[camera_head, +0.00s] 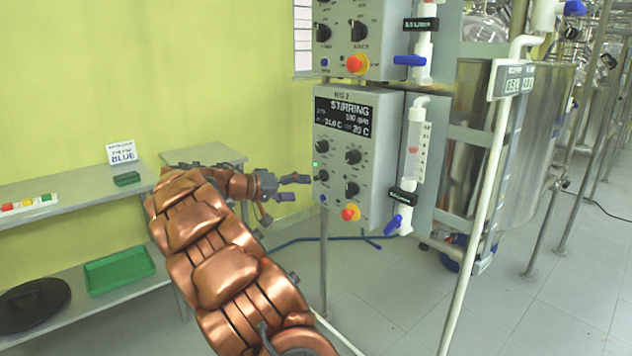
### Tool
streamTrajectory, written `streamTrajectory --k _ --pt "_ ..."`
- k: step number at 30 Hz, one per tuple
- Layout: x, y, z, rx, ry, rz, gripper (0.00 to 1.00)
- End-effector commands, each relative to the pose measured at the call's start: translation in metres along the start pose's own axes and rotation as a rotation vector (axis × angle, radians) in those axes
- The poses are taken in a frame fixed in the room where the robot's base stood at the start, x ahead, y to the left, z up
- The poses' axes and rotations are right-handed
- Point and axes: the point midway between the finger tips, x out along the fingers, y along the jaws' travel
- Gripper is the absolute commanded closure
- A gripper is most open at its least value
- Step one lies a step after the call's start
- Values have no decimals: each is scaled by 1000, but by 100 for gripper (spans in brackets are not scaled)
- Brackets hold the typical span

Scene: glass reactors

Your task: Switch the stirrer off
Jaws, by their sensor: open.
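The grey control box (375,185) has a dark display (343,116) that reads "STIRRING", with what looks like 180 rpm. Its front carries several black knobs: upper left (322,147), upper right (353,157), lower left (322,175) and lower right (352,189). A small green light (315,164) glows at the left edge. A blue button (323,198) and a red stop button (348,214) are low down. The knob labels are too small to read. My gripper (300,188) is open and empty, just left of the lower left knob; contact cannot be told.
A similar box (377,38) sits above. A flow tube (414,150) with a blue valve handle (394,225) and a steel vessel (520,150) stand to the right. A shelf (75,205) with a green tray (119,270) is at left. A blue hose (300,240) lies behind.

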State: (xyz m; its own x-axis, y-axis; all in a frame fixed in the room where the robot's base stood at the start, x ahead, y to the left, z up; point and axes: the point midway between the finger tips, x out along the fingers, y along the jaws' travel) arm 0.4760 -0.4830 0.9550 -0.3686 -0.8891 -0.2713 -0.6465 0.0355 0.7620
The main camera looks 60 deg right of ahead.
Motion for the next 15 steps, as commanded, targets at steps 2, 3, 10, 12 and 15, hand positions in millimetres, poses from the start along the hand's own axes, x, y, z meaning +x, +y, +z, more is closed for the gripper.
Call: streamTrajectory --k 2,3,10,12,15 --pt "15 -17 -15 41 42 31 21" --pt "22 -24 -23 66 64 43 21" --pt "54 -62 -58 211 186 86 21" --pt "62 -73 -64 250 216 91 21" --pt "70 -83 -71 303 248 91 21"
